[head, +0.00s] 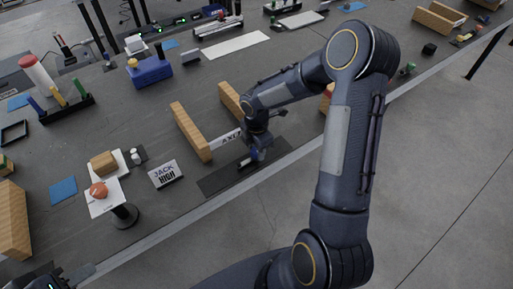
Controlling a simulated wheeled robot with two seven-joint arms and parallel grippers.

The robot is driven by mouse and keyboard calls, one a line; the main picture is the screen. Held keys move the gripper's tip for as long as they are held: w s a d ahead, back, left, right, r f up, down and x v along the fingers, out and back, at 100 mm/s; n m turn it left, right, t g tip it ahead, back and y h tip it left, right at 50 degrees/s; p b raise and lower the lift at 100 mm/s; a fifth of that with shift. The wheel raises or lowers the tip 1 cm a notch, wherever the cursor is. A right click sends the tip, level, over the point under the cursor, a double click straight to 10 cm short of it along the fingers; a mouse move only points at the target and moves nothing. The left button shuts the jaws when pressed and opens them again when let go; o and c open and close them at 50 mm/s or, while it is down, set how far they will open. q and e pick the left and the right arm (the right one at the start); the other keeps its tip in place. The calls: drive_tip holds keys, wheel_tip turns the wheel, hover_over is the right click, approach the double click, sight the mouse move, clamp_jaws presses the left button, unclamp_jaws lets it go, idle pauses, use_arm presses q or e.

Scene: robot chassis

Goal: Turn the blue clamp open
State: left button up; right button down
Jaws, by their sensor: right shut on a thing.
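The blue clamp (260,156) is a small thing near the front edge of the table, above a dark plate (215,182). My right gripper (254,151) reaches down to it from above and is shut on it. The gripper and wrist hide most of the clamp, so I cannot tell how far it is turned. Part of what seems to be my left gripper (78,273) shows at the bottom left corner, far from the clamp. Its fingers are too cut off to read.
Wooden blocks (191,132) and a label reading AXLE stand just behind the clamp. A JACK HIGH sign (165,174) stands to the left. A black post (125,214) is near the front edge. Blue boxes (150,70) and several other items fill the table behind.

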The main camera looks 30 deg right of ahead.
sight(256, 150)
drive_tip(key=c, duration=0.9)
unclamp_jaws()
wheel_tip(256, 150, up, 8)
drive_tip(key=shift+f, duration=0.1)
drive_tip(key=s+a+r+m+t+y, duration=0.2)
drive_tip(key=s+r+m, duration=0.4)
drive_tip(key=s+m, duration=0.4)
drive_tip(key=s+a+r+m+t+y, duration=0.1)
drive_tip(key=s+a+r+m+t, duration=0.2)
drive_tip(key=s+m, duration=0.7)
wheel_tip(256, 150, up, 3)
drive_tip(key=shift+s+a+r+m+t+y, duration=0.1)
drive_tip(key=shift+s+a+m+t+y, duration=0.25)
drive_tip(key=shift+s+a, duration=0.75)
